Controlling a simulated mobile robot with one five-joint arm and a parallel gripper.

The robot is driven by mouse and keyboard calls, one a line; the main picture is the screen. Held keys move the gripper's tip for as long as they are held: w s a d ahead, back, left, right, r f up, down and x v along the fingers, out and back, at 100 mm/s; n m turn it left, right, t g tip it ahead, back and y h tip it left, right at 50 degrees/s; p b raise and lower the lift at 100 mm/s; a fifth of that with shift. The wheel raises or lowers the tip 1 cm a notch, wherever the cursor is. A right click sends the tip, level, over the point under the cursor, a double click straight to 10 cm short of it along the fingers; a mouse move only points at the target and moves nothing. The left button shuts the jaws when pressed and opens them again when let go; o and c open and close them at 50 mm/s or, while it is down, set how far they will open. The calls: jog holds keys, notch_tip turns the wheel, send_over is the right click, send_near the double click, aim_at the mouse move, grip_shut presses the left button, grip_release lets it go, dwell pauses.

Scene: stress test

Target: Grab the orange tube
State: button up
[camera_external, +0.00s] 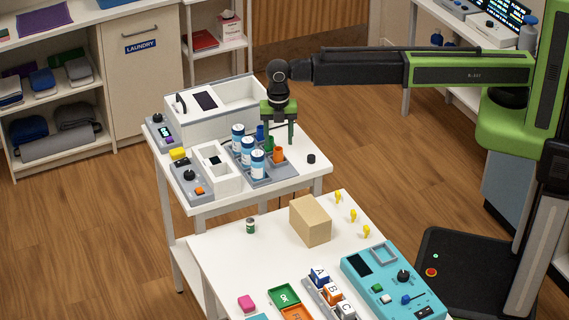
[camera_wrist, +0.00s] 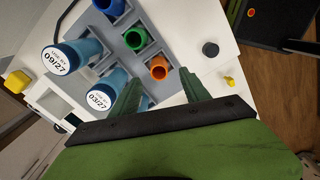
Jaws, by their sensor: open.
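The orange tube (camera_external: 278,154) stands in a grey rack (camera_external: 272,182) on the white table. In the wrist view the orange tube (camera_wrist: 159,68) shows its open round mouth, at the end of a row with a green tube (camera_wrist: 137,38) and a blue tube (camera_wrist: 109,5). My gripper (camera_external: 280,140) points down over the rack, open and empty. In the wrist view my gripper (camera_wrist: 160,78) has one green finger on each side of the orange tube's line, with the tube just beyond the fingertips. I cannot tell the exact height gap.
Blue bottles with white caps (camera_external: 257,162) stand in the rack beside the tubes; one cap (camera_wrist: 103,100) is close to my left finger in the wrist view. A small black cylinder (camera_external: 311,158) stands right of the rack. A cardboard box (camera_external: 311,222) sits on the nearer table.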

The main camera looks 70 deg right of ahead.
aim_at(278, 149)
notch_tip(278, 149, down, 5)
jog(key=b, duration=0.5)
jog(key=shift+w+f, duration=0.1)
jog(key=shift+f, duration=0.1)
jog(key=shift+r, duration=0.25)
grip_shut()
